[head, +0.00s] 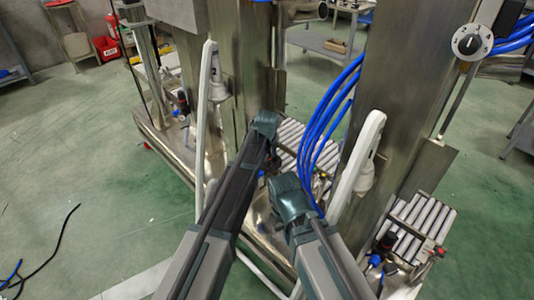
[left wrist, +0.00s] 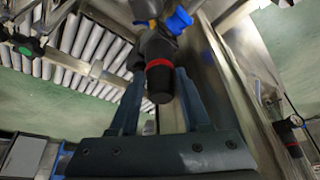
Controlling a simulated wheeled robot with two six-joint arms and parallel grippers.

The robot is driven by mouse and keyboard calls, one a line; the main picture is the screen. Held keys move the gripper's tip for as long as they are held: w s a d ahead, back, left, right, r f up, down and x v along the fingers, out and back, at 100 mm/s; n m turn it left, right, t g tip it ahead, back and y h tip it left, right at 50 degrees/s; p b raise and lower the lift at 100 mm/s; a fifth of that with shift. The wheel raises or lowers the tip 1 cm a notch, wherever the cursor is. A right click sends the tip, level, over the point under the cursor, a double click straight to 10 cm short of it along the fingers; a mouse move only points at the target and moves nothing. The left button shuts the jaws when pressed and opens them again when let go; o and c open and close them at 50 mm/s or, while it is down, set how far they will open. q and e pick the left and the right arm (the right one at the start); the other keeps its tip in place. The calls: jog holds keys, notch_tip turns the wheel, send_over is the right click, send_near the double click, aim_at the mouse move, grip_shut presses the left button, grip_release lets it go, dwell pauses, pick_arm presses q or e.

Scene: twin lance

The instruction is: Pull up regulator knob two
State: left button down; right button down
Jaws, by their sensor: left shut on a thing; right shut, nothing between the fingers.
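A regulator knob (left wrist: 159,55), black with a red ring and a blue fitting above it, stands between the fingers of my left gripper (left wrist: 160,88) in the left wrist view. The left gripper is shut on it. In the head view my left gripper (head: 265,125) reaches in beside the middle steel column, and the held knob is hidden by my arms. My right gripper (head: 290,198) points down in the head view, nearer and to the right. It is shut and empty. Its fingertips are mostly hidden.
Another black regulator knob (head: 386,242) with blue fittings is at the right. Similar ones (head: 183,103) show at the left. Roller conveyors (head: 420,222) lie low behind. White lance arms (head: 358,165) and blue hoses (head: 325,125) stand close by. The green floor (head: 80,170) at left is mostly clear.

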pick_arm(q)
jog(key=shift+c, duration=1.8)
grip_release()
jog(key=shift+r, duration=0.1)
jog(key=shift+r, duration=0.15)
jog(key=p+v, duration=1.2)
jog(key=v, duration=0.1)
jog(key=shift+s+r+p, duration=0.2)
jog(key=shift+p, duration=0.2)
